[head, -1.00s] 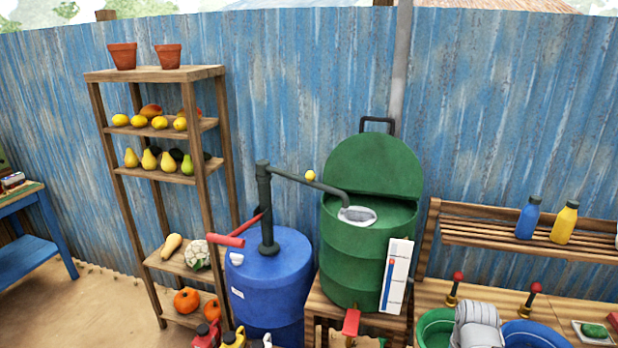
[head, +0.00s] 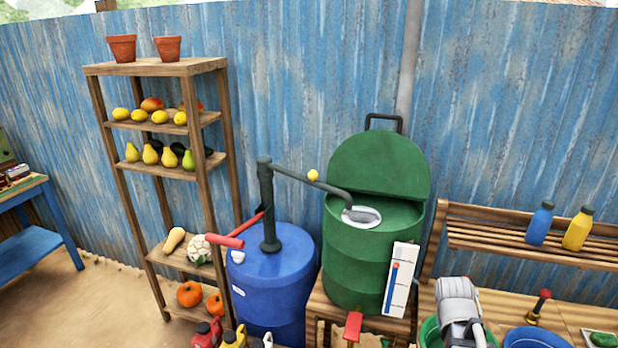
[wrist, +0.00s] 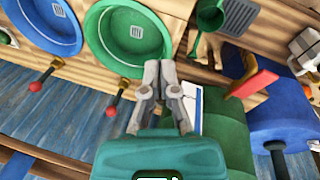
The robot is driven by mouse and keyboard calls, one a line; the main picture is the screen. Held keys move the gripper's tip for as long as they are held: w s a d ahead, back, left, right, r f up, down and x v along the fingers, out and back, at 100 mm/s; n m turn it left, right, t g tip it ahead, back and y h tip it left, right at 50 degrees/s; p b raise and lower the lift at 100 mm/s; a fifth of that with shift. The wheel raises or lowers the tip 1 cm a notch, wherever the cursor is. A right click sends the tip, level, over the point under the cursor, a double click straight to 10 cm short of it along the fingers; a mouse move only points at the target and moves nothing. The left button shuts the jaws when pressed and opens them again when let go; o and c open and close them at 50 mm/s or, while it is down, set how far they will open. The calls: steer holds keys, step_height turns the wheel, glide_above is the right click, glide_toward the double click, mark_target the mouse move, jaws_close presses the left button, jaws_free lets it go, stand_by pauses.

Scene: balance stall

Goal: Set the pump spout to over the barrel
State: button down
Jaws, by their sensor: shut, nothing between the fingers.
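The pump (head: 267,205) stands on the blue drum (head: 272,275), with a dark upright post, a red handle (head: 226,241) and a long spout (head: 312,184) carrying a yellow knob (head: 313,175). The spout reaches right, and its end is above the open green barrel (head: 375,240), over a pale round strainer at the barrel's mouth. My gripper (head: 463,336) is at the lower right in the head view, in front of the washing bench and away from the spout. In the wrist view its fingers (wrist: 160,70) are together and empty.
A gauge board (head: 400,280) and a red tap (head: 353,324) are on the barrel's front. Basins and red-topped taps (head: 540,302) lie at the right. A wooden shelf (head: 160,69) with fruit stands left. Cans (head: 207,332) stand in front of the drum.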

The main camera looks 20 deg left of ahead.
mark_target(311, 177)
steer(key=w+a+r+n+t+h+p, duration=0.2)
steer(key=w+a+r+n+t+p, duration=0.15)
steer(key=w+a+r+n, duration=0.5)
steer(key=w+a+r+n+t+h+p, duration=0.1)
steer(key=w+a+r+n+t+p, duration=0.25)
steer(key=w+a+n, duration=0.55)
steer(key=s+a+r+n+t+y+p, duration=0.1)
steer(key=a+r+n, duration=0.3)
steer(key=a, duration=0.6)
steer(key=s+a+r+n+t+y+p, duration=0.1)
steer(key=a+r+n+t, duration=0.3)
steer(key=a, duration=0.6)
steer(key=s+a+r+n+t+y+p, duration=0.1)
steer(key=s+a+r+n+t+y, duration=0.1)
steer(key=a+r+n, duration=0.4)
steer(key=a, duration=0.4)
steer(key=shift+a+t+p, duration=0.25)
steer(key=shift+t+p, duration=0.05)
steer(key=shift+p, duration=0.05)
steer(key=shift+w, duration=0.15)
steer(key=w, duration=0.4)
steer(key=w+f+b, duration=0.1)
steer(key=w, duration=0.4)
steer(key=w+f+b, duration=0.1)
steer(key=w, duration=0.3)
steer(key=shift+w+d+f, duration=0.15)
steer(key=shift+w+d, duration=0.15)
steer(key=shift+d, duration=0.1)
